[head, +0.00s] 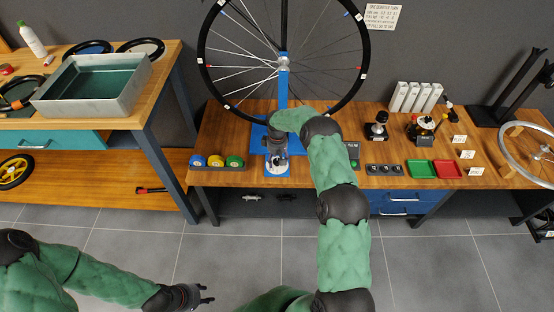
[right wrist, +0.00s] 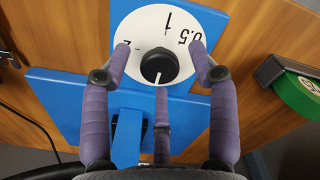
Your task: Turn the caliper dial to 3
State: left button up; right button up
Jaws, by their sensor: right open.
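The caliper dial (right wrist: 150,28) is a white disc on a blue plate, with a round black knob (right wrist: 160,66) at its centre. In the right wrist view the marks 0.5, 1 and 2 show upside down along its far edge. A white pointer line on the knob points toward the bottom of that picture; no 3 is legible. My right gripper (right wrist: 160,58) is open, its purple fingers spread on both sides of the knob, with a third finger below it. In the head view it is over the dial (head: 277,168). My left gripper (head: 208,294) is open and empty above the floor.
The blue stand (head: 283,85) holds a spoked wheel (head: 365,60) above the bench. Yellow, blue and green rolls (head: 216,161) sit left of the dial. Green (head: 419,169) and red trays (head: 447,169) lie to the right. A grey basin (head: 95,85) stands on the left table.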

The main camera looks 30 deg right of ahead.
aim_at(277, 161)
notch_tip(277, 161, up, 12)
dwell(0.5)
jog(key=shift+a+f, duration=0.1)
jog(key=s+a+f+m+y+p, duration=0.1)
jog(key=s+a+f+y, duration=0.1)
jog(key=s+a+f, duration=0.55)
jog(key=s+a+f+y+p, duration=0.1)
jog(key=s+a+f, duration=0.35)
jog(key=a, duration=0.65)
jog(key=s+a+m, duration=0.1)
jog(key=s+a, duration=0.2)
jog(key=s, duration=0.4)
jog(key=s+a+m, duration=0.1)
jog(key=s+a, duration=0.2)
jog(key=s, duration=0.5)
jog(key=s+a+m+y, duration=0.1)
jog(key=s+a+m, duration=0.1)
jog(key=s+a, duration=0.2)
jog(key=s+f, duration=0.1)
jog(key=s, duration=0.2)
jog(key=shift+s+p, duration=0.15)
jog(key=shift+p, duration=0.25)
